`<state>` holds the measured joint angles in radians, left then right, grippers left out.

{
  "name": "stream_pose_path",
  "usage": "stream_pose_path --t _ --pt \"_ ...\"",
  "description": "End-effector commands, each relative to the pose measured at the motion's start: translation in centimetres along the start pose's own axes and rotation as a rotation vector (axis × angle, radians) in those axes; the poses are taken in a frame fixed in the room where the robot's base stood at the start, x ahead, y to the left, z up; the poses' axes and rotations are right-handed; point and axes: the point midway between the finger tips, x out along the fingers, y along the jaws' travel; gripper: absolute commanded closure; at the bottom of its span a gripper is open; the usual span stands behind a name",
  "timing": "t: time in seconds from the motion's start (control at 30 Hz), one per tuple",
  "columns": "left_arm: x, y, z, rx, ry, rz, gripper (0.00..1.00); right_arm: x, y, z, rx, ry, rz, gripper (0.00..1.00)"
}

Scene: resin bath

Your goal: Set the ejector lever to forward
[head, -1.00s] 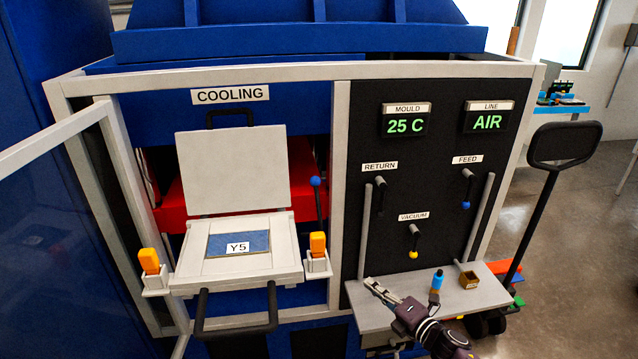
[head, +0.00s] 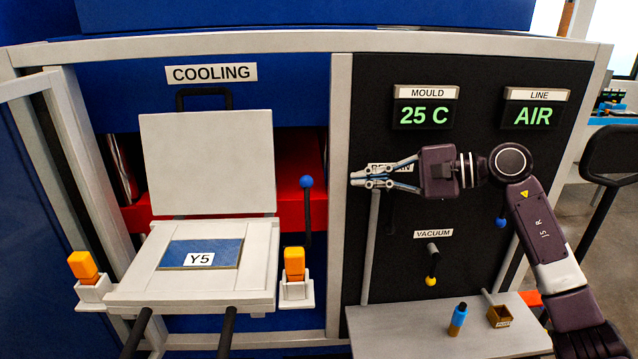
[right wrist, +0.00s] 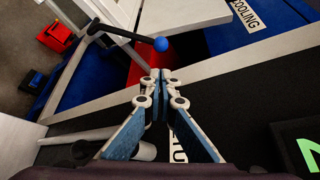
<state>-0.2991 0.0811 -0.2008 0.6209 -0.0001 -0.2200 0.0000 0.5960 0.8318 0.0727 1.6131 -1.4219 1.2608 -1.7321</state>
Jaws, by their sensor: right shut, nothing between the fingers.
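A black lever with a blue ball knob (head: 306,183) stands upright just right of the raised white plate, in front of a red part. It has no label that I can see; it seems to be the ejector lever. It also shows in the right wrist view (right wrist: 160,44), beyond the fingertips. My right gripper (head: 355,179) is shut and empty in front of the black panel, covering the RETURN label. Its fingertips point left, to the right of the knob and apart from it. My left gripper is not in view.
A light frame post (head: 340,215) stands between the lever and the panel. The white tray marked Y5 (head: 150,280) and an orange block in a holder (head: 294,264) are left of and below the lever.

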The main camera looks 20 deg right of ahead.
Motion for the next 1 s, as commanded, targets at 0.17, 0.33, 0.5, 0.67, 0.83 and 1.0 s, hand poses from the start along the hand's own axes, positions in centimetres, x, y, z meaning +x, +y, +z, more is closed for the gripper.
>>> stream_pose_path --t 0.17,0.33,0.5,0.67,0.83,1.0 --pt "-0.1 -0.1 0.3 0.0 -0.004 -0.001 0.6 0.2 0.0 0.0 0.004 -0.002 -0.001 1.0" --pt "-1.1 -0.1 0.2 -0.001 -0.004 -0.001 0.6 1.9 -0.3 0.2 0.007 -0.005 -0.003 1.0" --pt "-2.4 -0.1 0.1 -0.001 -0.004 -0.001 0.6 5.1 -0.3 0.3 0.01 -0.007 -0.002 1.0" --pt "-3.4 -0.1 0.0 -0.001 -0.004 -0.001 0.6 7.8 -0.3 0.3 0.009 -0.006 -0.002 1.0" --pt "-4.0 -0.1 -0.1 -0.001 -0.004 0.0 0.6 9.5 -0.2 0.1 0.008 -0.003 -0.003 1.0" --pt "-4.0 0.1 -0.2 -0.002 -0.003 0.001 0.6 10.1 0.0 0.0 0.007 -0.002 -0.002 1.0"
